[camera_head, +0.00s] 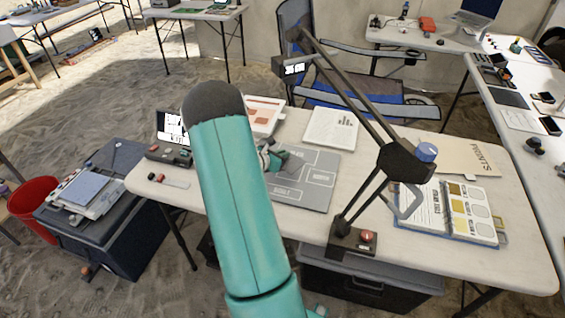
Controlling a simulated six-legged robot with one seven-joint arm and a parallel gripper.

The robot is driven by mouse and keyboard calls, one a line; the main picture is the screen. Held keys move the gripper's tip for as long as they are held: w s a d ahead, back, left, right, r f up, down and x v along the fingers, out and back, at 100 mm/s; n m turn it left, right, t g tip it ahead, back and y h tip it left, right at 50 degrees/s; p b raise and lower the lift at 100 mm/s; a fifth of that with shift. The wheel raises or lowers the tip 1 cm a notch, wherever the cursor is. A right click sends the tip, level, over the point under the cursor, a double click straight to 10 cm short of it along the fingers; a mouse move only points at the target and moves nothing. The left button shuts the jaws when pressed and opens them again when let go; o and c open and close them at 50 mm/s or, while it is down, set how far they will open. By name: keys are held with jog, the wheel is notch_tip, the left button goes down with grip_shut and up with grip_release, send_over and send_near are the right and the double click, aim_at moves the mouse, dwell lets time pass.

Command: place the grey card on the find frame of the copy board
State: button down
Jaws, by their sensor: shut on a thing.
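The copy board (310,201) is a flat grey panel on the white table, marked with several white outlined frames and small labels. I cannot read which outline is the find frame. My gripper (271,159) is over the board's upper left part, partly hidden behind my teal arm. It is shut on a small dark grey piece, the grey card (281,156), which shows just right of the fingers. I cannot tell whether the card touches the board.
A lamp arm (350,95) with a dark joint and base rises right of the board. An open chart binder (455,210) and a folder (455,155) lie right. A small control box (169,153) stands left.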

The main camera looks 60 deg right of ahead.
jog(key=shift+w+d+f, duration=0.15)
jog(key=shift+d+f, duration=0.35)
jog(key=shift+f, duration=0.1)
jog(key=shift+w+d+f, duration=0.15)
jog(key=shift+d+f, duration=0.3)
jog(key=shift+f, duration=0.15)
jog(key=shift+d+f, duration=0.1)
jog(key=shift+f, duration=1.6)
jog(key=shift+f, duration=0.1)
jog(key=c, duration=1.5)
grip_release()
jog(key=shift+c, duration=0.2)
jog(key=shift+w+r, duration=0.15)
jog(key=shift+r, duration=0.05)
jog(key=v, duration=1.2)
jog(key=shift+f, duration=0.1)
